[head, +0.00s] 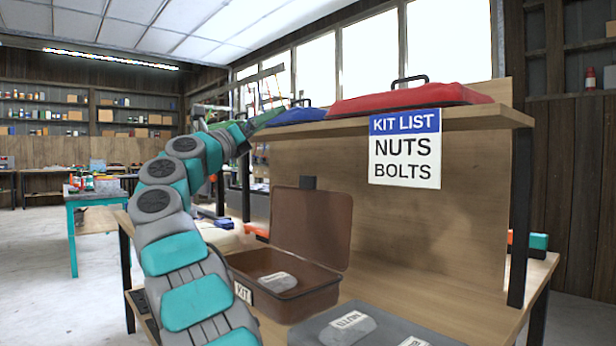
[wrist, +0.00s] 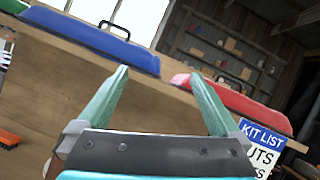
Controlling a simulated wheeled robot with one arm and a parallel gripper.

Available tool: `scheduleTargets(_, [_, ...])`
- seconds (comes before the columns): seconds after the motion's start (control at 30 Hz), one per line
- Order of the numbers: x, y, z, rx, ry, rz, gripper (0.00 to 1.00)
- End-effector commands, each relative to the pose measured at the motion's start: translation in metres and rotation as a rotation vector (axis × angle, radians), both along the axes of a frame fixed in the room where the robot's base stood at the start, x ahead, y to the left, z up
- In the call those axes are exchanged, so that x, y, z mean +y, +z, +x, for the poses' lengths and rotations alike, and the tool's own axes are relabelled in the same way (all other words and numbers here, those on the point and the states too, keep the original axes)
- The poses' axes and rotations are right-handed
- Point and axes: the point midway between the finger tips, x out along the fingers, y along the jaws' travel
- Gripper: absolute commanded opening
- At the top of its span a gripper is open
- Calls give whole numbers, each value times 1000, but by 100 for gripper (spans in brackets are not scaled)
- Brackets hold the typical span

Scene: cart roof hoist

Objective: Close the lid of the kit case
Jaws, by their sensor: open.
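The brown kit case (head: 305,292) stands on the bench with a KIT label on its front left. Its lid (head: 311,228) is up, hinged at the back and leaning back. A grey labelled packet (head: 278,281) lies inside the case. My gripper (wrist: 157,82) is open and empty, with its two green fingers spread in the wrist view. In the head view it is small and partly hidden at the end of my arm, up near the shelf edge and above and left of the lid. The case does not show in the wrist view.
A shelf (head: 450,119) above the bench carries a red lid (head: 410,99) and a blue lid (head: 297,115). A KIT LIST sign (head: 404,150) hangs from its edge, reading NUTS and BOLTS. A grey bin (head: 390,335) with a packet (head: 347,327) stands front right.

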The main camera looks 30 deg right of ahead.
Motion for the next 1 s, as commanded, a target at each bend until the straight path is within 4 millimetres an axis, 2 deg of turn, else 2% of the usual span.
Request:
scheduleTargets(0.1, [-24, -47, -3, -123, -19, 201, 100])
scheduleTargets(0.2, [-36, -84, -5, -191, -36, 338, 100])
scheduleTargets(0.3, [-42, -111, -4, -234, -46, 434, 100])
scheduleTargets(0.4, [-45, -127, -4, -253, -54, 490, 100])
scheduleTargets(0.57, [-55, -133, -3, -262, -58, 512, 100])
scheduleTargets(0.8, [-92, -130, 1, -264, -59, 509, 100])
scheduleTargets(1.0, [-115, -130, 5, -263, -58, 510, 100])
